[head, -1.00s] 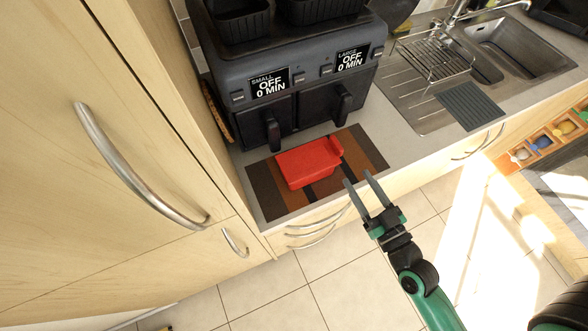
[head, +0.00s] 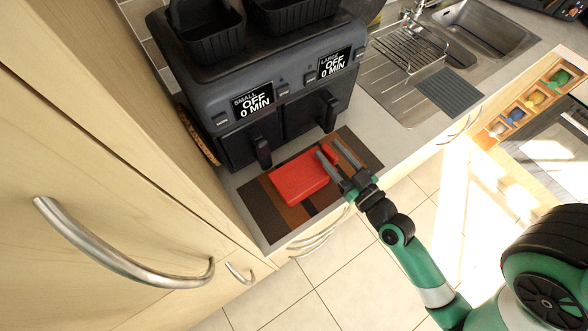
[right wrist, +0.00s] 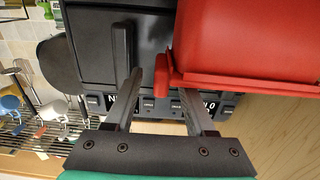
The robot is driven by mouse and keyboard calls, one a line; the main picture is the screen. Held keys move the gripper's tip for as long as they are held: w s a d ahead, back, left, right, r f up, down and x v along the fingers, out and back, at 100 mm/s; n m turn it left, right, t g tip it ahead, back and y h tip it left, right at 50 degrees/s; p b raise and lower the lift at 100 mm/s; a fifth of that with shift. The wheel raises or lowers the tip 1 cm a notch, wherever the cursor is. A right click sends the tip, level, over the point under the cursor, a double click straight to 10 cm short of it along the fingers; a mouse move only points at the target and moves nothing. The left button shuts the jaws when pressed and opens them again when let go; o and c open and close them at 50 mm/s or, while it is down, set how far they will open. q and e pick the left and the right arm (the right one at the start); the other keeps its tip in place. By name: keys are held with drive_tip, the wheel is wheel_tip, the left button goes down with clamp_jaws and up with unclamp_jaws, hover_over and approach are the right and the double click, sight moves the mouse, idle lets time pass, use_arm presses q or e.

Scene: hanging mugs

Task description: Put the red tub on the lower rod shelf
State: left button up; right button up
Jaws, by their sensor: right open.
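The red tub (head: 298,181) lies on the striped brown mat (head: 266,213) in front of the black double air fryer. My right gripper (head: 329,150) is open at the tub's right end, with its fingers on either side of the small end tab. In the right wrist view the tub (right wrist: 250,45) fills the upper right, and its tab (right wrist: 163,76) shows between the open fingers; contact cannot be told. Metal rods with mugs by them (right wrist: 30,121) show at the left of that view; which shelf they belong to is unclear. My left gripper is not in view.
The black air fryer (head: 225,70) stands right behind the mat. A tall wooden cupboard (head: 90,140) bounds the left side. A wire dish rack (head: 408,52) stands by the sink (head: 475,35) at the back right. The counter's front edge runs close to the mat.

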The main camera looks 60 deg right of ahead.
drive_tip(key=shift+w, duration=0.35)
drive_tip(key=shift+s, duration=0.2)
drive_tip(key=shift+c, duration=0.4)
clamp_jaws()
idle(0.5)
